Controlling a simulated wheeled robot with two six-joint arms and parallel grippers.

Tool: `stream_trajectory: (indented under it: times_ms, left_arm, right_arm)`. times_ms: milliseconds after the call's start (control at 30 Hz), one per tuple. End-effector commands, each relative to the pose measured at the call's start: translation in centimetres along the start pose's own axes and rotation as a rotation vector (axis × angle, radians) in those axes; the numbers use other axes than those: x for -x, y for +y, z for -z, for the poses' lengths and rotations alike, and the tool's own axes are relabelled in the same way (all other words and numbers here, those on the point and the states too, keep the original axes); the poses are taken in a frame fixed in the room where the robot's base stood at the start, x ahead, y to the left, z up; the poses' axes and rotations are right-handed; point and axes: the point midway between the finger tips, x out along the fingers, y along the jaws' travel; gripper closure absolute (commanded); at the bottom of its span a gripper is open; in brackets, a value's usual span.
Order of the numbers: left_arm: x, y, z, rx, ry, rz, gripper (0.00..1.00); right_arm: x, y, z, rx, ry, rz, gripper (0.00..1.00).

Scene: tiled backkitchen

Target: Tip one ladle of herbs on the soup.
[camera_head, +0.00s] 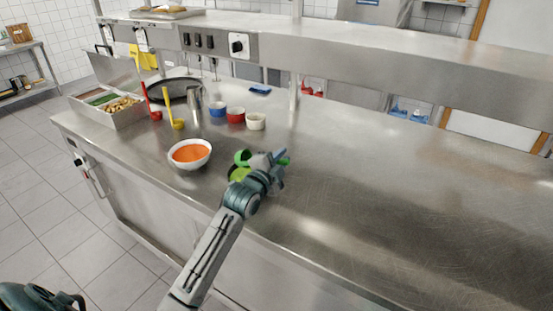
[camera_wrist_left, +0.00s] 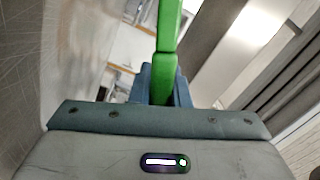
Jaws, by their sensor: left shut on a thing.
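A white bowl (camera_head: 174,160) of orange soup (camera_head: 190,153) stands upright near the counter's left front edge. My left gripper (camera_head: 275,163) is to the right of the bowl, apart from it, above the counter. It is shut on a green ladle (camera_head: 241,157), whose handle (camera_wrist_left: 168,45) runs up between the fingers in the left wrist view. The ladle's cup end is on the bowl side, partly hidden by my gripper. I cannot tell what the cup holds. My right gripper is not in view.
Behind the soup stand blue (camera_head: 217,109), red (camera_head: 236,115) and cream (camera_head: 256,121) small pots, a metal cylinder (camera_head: 195,98), a dark pan (camera_head: 181,85), and red (camera_head: 154,113) and yellow (camera_head: 177,123) ladles. A food container (camera_head: 127,118) is at left. The counter's right is clear.

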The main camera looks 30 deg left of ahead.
Motion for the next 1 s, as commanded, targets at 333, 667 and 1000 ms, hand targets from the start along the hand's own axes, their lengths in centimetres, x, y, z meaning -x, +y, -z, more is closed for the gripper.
stream_trajectory:
  times_ms: [333,667,1000]
  left_arm:
    - [0.0,0.1,0.2,-0.056,0.000,0.001,1.00]
    - [0.0,-3.7,-0.5,0.165,-0.001,-0.001,1.00]
    - [0.0,-7.6,-1.3,0.400,-0.001,-0.001,1.00]
  right_arm:
    - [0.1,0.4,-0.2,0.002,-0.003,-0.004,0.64]
    - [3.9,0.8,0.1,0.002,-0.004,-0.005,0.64]
    - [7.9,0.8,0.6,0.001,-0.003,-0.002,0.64]
